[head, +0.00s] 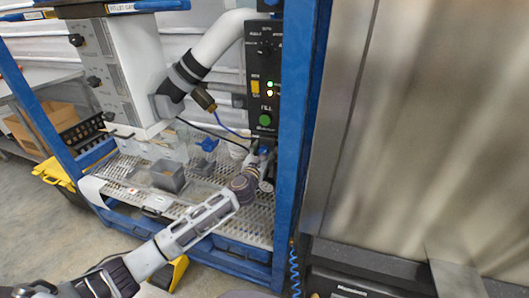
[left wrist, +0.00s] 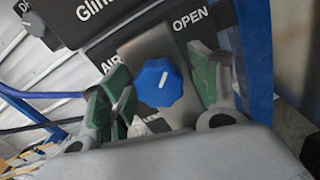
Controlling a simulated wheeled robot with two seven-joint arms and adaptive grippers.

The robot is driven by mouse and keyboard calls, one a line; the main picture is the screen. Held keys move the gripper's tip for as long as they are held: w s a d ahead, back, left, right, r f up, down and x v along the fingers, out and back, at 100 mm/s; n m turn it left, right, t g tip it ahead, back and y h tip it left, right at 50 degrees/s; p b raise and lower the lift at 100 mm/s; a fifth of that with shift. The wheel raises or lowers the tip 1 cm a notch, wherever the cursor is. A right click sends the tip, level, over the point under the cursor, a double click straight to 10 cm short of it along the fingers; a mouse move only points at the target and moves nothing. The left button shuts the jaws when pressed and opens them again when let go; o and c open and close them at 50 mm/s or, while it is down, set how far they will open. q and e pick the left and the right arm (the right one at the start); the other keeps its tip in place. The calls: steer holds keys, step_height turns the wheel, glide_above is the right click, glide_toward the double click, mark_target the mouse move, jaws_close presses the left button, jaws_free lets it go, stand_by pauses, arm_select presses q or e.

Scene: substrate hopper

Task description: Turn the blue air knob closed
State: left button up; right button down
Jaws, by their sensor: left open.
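The blue air knob (left wrist: 158,82) is a lobed knob on a grey metal plate, with a white pointer line tilted slightly right of straight up. The plate carries the words AIR at its left and OPEN (left wrist: 192,19) at upper right. My left gripper (left wrist: 160,96) is open, with one green-padded finger at each side of the knob. Gaps show between the pads and the knob, so I see no clear contact. In the head view my left gripper (head: 262,168) is below the black control panel and largely hides the knob. My right gripper is not in view.
The black panel (head: 264,75) has lit lamps and a green FILL button (head: 265,120). A blue frame post (head: 300,130) stands close right of the gripper. A grey open box (head: 168,177) sits on the perforated shelf. A large metal cabinet (head: 430,130) fills the right.

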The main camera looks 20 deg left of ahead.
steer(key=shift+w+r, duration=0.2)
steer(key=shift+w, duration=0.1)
arm_select(q)
steer(key=shift+c, duration=0.3)
steer(key=c, duration=1)
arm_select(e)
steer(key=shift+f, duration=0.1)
